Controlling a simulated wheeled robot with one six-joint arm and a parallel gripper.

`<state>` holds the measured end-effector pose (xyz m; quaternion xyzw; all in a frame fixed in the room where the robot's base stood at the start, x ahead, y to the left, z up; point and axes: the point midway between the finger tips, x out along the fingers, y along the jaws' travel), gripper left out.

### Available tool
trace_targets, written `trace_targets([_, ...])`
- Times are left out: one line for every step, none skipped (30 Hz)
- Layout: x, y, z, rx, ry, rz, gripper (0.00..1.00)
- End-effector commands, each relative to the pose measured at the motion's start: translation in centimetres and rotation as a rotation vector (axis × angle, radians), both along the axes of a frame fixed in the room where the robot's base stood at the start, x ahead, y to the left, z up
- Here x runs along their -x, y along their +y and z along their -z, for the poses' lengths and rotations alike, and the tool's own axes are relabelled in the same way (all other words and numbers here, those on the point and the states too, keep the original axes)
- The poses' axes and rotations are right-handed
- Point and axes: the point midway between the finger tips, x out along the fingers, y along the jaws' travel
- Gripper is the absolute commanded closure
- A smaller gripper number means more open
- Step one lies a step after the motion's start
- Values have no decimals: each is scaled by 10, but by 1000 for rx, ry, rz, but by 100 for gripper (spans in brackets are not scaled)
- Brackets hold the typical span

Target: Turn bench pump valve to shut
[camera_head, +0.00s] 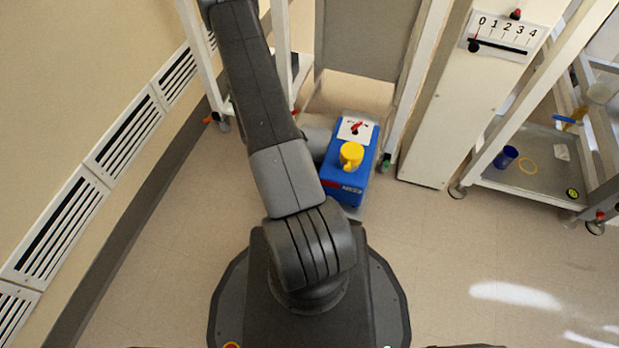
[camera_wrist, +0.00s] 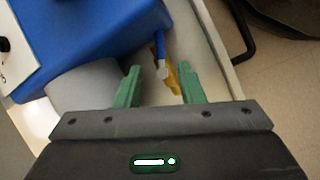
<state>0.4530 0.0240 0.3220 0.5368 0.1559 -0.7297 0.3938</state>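The blue pump (camera_head: 346,180) stands low in front of the bench, with a yellow cap (camera_head: 351,155) and a white dial plate (camera_head: 358,130) with a red pointer on top. In the wrist view the pump's blue body (camera_wrist: 90,35) fills the upper left. A valve with a blue lever (camera_wrist: 160,46), a pale hub and a yellow body (camera_wrist: 174,80) shows beside it. My gripper (camera_wrist: 160,68) has two green fingers, apart, with the lever's lower end and hub seen between them. I cannot tell whether either finger touches it. My arm hides the gripper and this valve in the head view.
A grey cylinder (camera_wrist: 82,92) lies close to the left finger. A white pillar carries a 0–4 scale (camera_head: 503,37). A trolley shelf (camera_head: 530,177) at right holds a blue cup (camera_head: 506,157) and another blue-levered fitting (camera_head: 566,119). Wall vents line the left; the front floor is clear.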

Motion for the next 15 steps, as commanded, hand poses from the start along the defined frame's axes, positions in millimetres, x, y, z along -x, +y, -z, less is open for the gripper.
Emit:
trace_targets([2,-6,16,2,3,2,65])
trace_targets([3,-8,21,1,3,1,65])
trace_targets([4,-12,29,1,3,1,65])
trace_targets([5,-14,34,2,4,2,65])
trace_targets([5,-16,39,2,3,1,65])
trace_targets([6,-19,44,1,4,0,65])
trace_targets([7,-21,49,0,3,2,65])
trace_targets([7,-22,52,0,3,1,65])
trace_targets([7,-24,56,1,2,0,65])
trace_targets([8,-25,59,1,2,0,65])
trace_targets([8,-27,61,1,2,1,65])
trace_targets([8,-28,63,1,2,-1,65])
trace_targets([8,-29,65,1,1,-1,65])
trace_targets([8,-29,66,1,1,-1,65])
trace_targets([8,-30,67,1,1,0,65])
